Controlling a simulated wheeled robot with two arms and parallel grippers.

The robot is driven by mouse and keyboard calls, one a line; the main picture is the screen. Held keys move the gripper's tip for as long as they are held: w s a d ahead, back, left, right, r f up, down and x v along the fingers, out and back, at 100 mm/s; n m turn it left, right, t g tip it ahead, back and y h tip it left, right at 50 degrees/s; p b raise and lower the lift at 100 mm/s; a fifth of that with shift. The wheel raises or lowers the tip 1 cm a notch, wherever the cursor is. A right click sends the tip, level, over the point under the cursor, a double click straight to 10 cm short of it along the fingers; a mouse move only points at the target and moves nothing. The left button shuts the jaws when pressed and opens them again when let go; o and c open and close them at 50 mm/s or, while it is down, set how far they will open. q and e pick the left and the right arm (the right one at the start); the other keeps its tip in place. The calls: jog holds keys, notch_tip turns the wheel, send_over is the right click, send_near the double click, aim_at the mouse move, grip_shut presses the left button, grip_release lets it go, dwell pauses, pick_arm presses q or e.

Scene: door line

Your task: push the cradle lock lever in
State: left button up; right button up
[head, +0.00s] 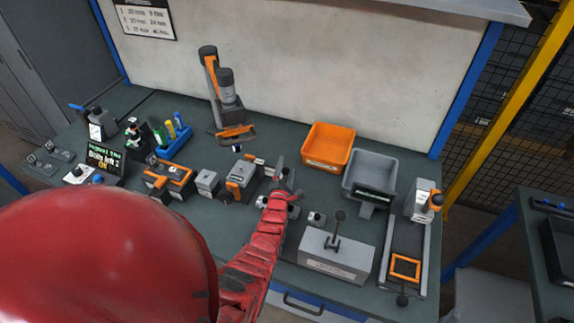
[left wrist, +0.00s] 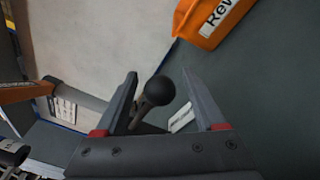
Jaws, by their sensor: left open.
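My left gripper (head: 286,178) is open over the middle of the bench, at the right side of a grey and orange fixture (head: 240,178) that looks like the cradle. In the left wrist view, a lever with a black ball knob (left wrist: 160,90) stands between the two open fingers (left wrist: 160,74). The knob looks apart from both fingers, and the lower part of the lever is partly hidden by the gripper. In the head view my gripper hides this lever, so its angle cannot be told. My right gripper is not in view.
An orange bin (head: 328,148) and a grey bin (head: 370,174) stand behind and right of the gripper. A grey box with an upright knobbed lever (head: 338,222) stands at the front right. A tall orange and grey device (head: 222,88) stands at the back.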

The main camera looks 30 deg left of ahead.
pick_arm(q)
jog(key=shift+x, duration=0.95)
grip_shut()
dwell(1.0)
